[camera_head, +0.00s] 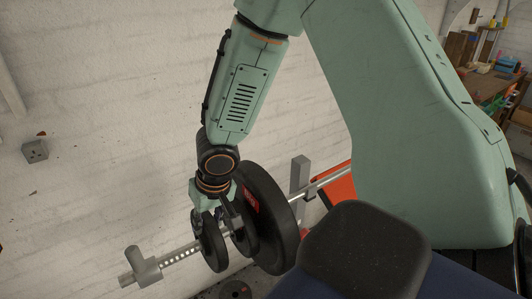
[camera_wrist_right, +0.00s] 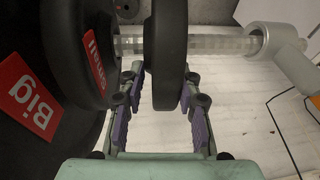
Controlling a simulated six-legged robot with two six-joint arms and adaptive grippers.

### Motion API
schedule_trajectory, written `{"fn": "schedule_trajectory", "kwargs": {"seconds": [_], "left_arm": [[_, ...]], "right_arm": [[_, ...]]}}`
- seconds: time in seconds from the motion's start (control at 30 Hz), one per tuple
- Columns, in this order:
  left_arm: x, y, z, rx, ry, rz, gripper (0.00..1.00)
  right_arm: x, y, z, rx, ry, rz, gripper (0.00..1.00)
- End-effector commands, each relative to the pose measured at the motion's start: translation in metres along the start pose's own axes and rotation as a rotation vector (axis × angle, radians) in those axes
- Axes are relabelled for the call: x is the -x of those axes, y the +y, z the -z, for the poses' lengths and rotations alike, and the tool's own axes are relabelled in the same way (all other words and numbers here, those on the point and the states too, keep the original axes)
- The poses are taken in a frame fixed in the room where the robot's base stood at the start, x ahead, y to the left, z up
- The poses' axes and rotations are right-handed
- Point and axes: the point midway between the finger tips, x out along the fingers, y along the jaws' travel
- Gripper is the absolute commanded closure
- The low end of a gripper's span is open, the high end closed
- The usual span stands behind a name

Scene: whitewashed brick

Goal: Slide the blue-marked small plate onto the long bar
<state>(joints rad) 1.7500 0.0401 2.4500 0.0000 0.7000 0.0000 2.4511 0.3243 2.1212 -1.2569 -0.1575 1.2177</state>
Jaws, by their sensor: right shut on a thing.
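The small plate (camera_head: 213,249) is a black disc at the lower centre of the head view. It also shows edge-on in the wrist view (camera_wrist_right: 165,60); no blue mark is visible on it. My right gripper (camera_wrist_right: 162,105) is shut on it, with purple-padded fingers on either side. The long bar (camera_head: 183,255) runs from lower left to upper right. In the wrist view the bar (camera_wrist_right: 218,45) shows on both sides of the plate, so the plate appears to be around it. My left gripper is not in view.
A red-labelled small plate (camera_wrist_right: 92,50) and a big plate (camera_head: 277,210) are on the bar further in. A grey collar with a knob (camera_head: 142,265) sits near the bar's outer end. A dark padded block (camera_head: 365,250) stands at right. The brick wall is behind.

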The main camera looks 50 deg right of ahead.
Motion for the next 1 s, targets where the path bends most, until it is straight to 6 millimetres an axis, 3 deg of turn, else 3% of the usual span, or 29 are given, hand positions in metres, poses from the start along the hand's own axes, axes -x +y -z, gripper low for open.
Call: {"fn": "schedule_trajectory", "kwargs": {"seconds": [0.97, 1.0], "left_arm": [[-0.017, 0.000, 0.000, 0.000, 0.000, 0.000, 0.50], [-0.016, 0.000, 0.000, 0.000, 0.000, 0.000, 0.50]], "right_arm": [[0.003, 0.028, 0.002, -0.002, 0.005, -0.002, 1.00], [0.003, 0.028, 0.002, 0.000, 0.004, -0.004, 0.64]]}}
